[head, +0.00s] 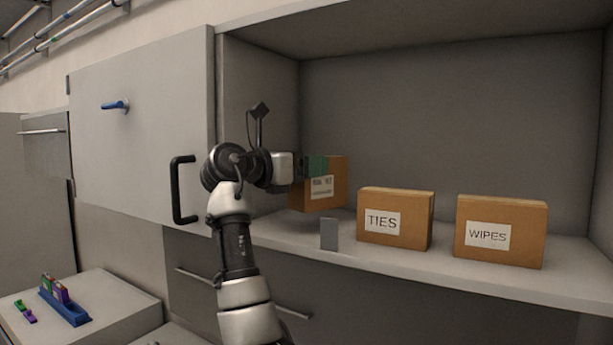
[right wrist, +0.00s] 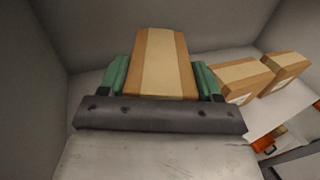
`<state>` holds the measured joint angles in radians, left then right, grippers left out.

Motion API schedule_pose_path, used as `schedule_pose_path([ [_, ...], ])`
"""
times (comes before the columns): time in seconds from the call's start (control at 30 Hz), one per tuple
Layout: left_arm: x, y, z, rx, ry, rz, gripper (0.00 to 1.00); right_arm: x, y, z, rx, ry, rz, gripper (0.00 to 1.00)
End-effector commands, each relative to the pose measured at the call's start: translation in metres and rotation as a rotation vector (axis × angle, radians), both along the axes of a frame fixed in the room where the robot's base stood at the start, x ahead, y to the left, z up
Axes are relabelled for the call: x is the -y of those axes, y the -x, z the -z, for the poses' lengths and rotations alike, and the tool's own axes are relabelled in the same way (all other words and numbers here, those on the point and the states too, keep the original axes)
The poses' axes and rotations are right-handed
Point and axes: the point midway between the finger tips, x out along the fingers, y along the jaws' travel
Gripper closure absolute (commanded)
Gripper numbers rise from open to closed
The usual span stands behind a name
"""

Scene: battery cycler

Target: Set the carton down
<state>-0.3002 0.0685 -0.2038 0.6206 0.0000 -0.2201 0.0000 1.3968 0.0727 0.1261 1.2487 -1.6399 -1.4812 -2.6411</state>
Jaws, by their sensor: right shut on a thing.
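A brown carton (head: 334,185) with a white label is at the left end of the open cabinet's shelf (head: 480,275). The label's print is too small to read surely. My right gripper (head: 318,167) is shut on this carton from the left. In the right wrist view, the green fingers of the right gripper (right wrist: 160,78) lie along both sides of the carton (right wrist: 160,52), whose taped top faces the camera. In the head view the carton's lower edge appears a little above the shelf; whether it touches is hard to tell. My left gripper is not in view.
Cartons marked TIES (head: 395,218) and WIPES (head: 500,231) stand on the shelf to the right. A small grey plate (head: 329,234) stands near the shelf's front edge. The cabinet door (head: 140,120) is open at left. A low counter (head: 110,300) holds a blue rack (head: 65,306).

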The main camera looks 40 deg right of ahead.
Motion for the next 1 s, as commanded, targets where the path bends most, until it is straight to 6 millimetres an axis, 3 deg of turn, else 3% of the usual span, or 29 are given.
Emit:
schedule_pose_path([
  [0.33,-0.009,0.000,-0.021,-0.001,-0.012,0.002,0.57,0.001,0.000,0.037,-0.001,0.002,0.000,0.65],
  [0.7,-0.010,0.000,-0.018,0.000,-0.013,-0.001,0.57,0.000,0.000,0.043,0.000,0.001,0.000,0.65],
  [0.73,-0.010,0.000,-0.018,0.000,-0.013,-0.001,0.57,0.000,0.000,0.044,-0.001,0.000,0.000,0.35],
  [0.9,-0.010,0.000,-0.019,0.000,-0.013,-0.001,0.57,0.000,0.000,0.043,-0.001,0.000,0.000,0.11],
  [1.0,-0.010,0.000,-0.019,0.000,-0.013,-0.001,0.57,0.000,0.000,0.043,-0.001,0.000,0.000,0.11],
])
